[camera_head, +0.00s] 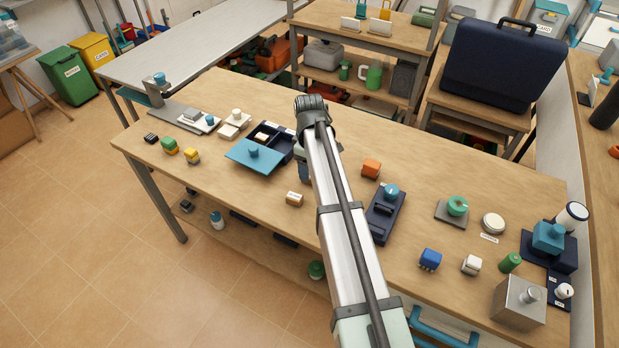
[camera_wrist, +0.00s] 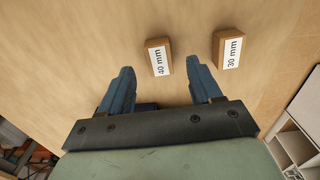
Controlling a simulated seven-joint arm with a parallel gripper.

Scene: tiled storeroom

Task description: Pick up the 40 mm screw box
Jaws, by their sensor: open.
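The 40 mm screw box (camera_wrist: 158,58) is a small brown block with a white "40 mm" label, lying on the wooden table top in the wrist view. My gripper (camera_wrist: 159,70) is open and empty, its two blue fingers pointing at the table. A similar box labelled "30 mm" (camera_wrist: 228,49) lies just right of the right finger. In the head view my arm hides most of the gripper. One small tan labelled box (camera_head: 294,199) shows there, its label unreadable.
In the head view, a dark compartment tray (camera_head: 283,157) with a blue lid (camera_head: 254,155) lies left of my arm. An orange block (camera_head: 371,168) and a dark blue device (camera_head: 384,216) stand right of it. Bare wood lies left of the tan box.

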